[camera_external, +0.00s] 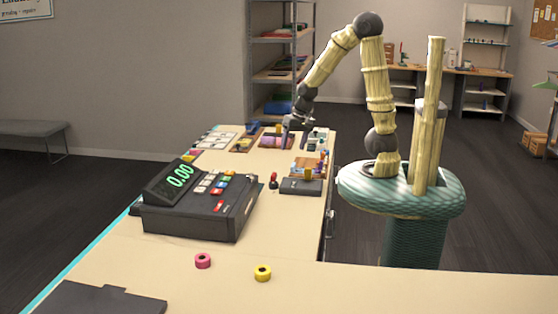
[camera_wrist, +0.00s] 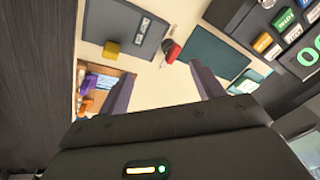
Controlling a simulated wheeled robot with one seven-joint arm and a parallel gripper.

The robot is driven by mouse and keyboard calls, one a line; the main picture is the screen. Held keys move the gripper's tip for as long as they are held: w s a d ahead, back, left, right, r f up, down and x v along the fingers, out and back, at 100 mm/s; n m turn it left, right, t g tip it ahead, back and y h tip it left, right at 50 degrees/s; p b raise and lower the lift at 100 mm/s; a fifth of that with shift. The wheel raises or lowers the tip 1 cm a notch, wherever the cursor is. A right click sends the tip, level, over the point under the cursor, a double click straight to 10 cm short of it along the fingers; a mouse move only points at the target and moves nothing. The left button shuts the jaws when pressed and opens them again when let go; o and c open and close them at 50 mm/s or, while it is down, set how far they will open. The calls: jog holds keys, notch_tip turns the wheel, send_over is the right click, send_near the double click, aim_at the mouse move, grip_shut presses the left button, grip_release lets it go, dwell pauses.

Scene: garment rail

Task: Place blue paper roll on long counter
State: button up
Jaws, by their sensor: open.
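The long counter (camera_external: 255,225) runs from the front to the back and its pale top also shows in the wrist view (camera_wrist: 160,85). My gripper (camera_external: 292,132) is over the far part of the counter, pointing down. In the wrist view its two dark fingers (camera_wrist: 163,88) are wide apart, with only bare counter seen between them. I cannot pick out a blue paper roll for certain in either view.
A black cash register (camera_external: 195,215) stands mid-counter. A dark pad (camera_external: 300,187), a red-topped object (camera_external: 273,180) and a wooden tray (camera_external: 309,167) of small coloured items lie beyond it. Shelves (camera_external: 283,72) stand behind. Counter around the two rolls is clear.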

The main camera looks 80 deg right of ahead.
jog(key=s+d+m, duration=0.3)
jog(key=d+m, duration=1.6)
jog(key=d, duration=0.2)
jog(key=s+d+m+t+h, duration=0.1)
jog(key=s+d+m+h, duration=0.1)
jog(key=s+d+m, duration=0.9)
jog(key=d+f+m, duration=0.1)
jog(key=d+m, duration=0.2)
jog(key=d, duration=0.1)
jog(key=shift+s+d+m+h, duration=0.2)
jog(key=shift+s+m+h, duration=0.1)
jog(key=shift+s+m, duration=0.1)
send_over(328, 152)
notch_tip(328, 152, down, 11)
jog(key=shift+f+b, duration=0.1)
jog(key=shift+b, duration=0.2)
jog(key=shift+f, duration=0.1)
